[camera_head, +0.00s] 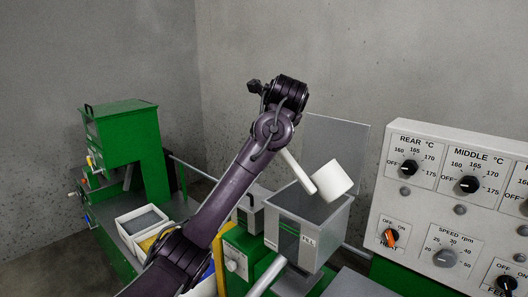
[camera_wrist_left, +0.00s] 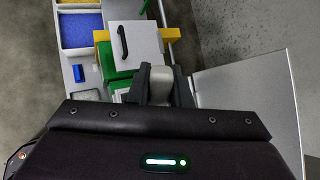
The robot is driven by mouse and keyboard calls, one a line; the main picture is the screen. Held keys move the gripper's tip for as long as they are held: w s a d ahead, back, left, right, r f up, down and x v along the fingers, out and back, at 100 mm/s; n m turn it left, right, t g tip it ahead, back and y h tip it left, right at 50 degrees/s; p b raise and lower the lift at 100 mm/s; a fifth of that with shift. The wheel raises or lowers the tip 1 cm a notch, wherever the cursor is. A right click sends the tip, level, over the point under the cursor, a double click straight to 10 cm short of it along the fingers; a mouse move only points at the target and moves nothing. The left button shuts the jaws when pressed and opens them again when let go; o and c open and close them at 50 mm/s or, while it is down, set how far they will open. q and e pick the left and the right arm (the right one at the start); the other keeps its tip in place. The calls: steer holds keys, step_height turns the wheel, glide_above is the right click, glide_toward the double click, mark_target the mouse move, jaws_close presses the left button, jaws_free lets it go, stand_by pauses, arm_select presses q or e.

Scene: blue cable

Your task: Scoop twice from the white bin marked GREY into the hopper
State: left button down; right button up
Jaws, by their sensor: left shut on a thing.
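My left arm reaches up from the lower left of the head view, its fingers not clear there. In the left wrist view, my left gripper (camera_wrist_left: 165,88) is shut on the pale handle of a scoop (camera_wrist_left: 160,75). In the head view the white scoop (camera_head: 336,180) is tilted above the open grey hopper (camera_head: 296,240); its contents cannot be seen. A white bin with grey material (camera_head: 141,222) stands at the left, partly behind my arm; no GREY mark is readable. My right gripper is not in view.
Bins with yellow (camera_head: 152,241) and blue material (camera_wrist_left: 80,30) stand near the grey one. The hopper's raised lid (camera_head: 335,145) stands behind the scoop. A control panel (camera_head: 455,200) is at the right, a green machine (camera_head: 123,135) at the left.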

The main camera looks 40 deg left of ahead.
arm_select(q)
steer(key=d+r+y, duration=0.1)
steer(key=r, duration=0.1)
steer(key=d+r+m+t+y, duration=0.1)
steer(key=d+r+y, duration=0.3)
steer(key=shift+s+d+m, duration=0.1)
steer(key=shift+s+m, duration=0.2)
steer(key=d+r+m+t+y+p, duration=0.1)
steer(key=d+r+y, duration=0.3)
steer(key=r, duration=0.3)
steer(key=shift+s+d+m+t, duration=0.2)
steer(key=shift+d+m+t, duration=0.15)
steer(key=shift+d, duration=0.45)
steer(key=shift+w, duration=0.1)
